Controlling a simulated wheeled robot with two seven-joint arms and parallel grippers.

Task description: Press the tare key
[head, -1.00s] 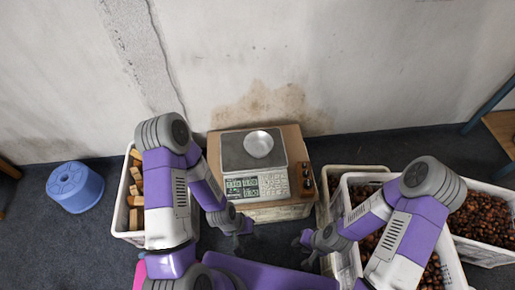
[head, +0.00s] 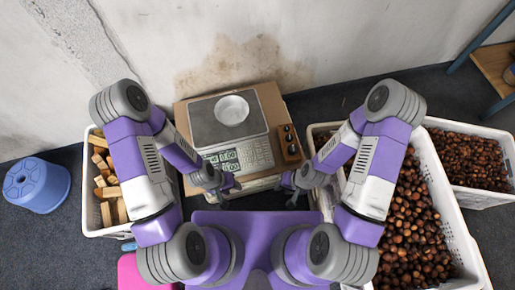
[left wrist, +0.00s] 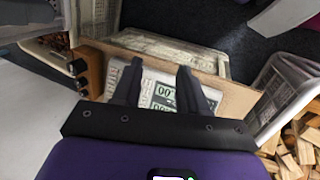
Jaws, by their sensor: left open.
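A grey scale (head: 203,128) stands on a brown board, with a round metal bowl (head: 231,110) on its plate. Its front panel has a lit display (head: 224,158) and a pale keypad (head: 257,153); the tare key is too small to tell from the others. My left gripper (head: 227,192) is open and empty, just in front of the panel near the display. In the left wrist view the display (left wrist: 165,95) shows between the two fingers, which partly hide the panel. My right gripper (head: 290,190) looks open and empty, right of the left one, apart from the scale.
A wooden block with dark knobs (head: 290,143) sits right of the scale. A crate of wood pieces (head: 92,232) stands left, crates of chestnuts (head: 455,228) right. A blue stool (head: 36,184) is far left. The wall is close behind.

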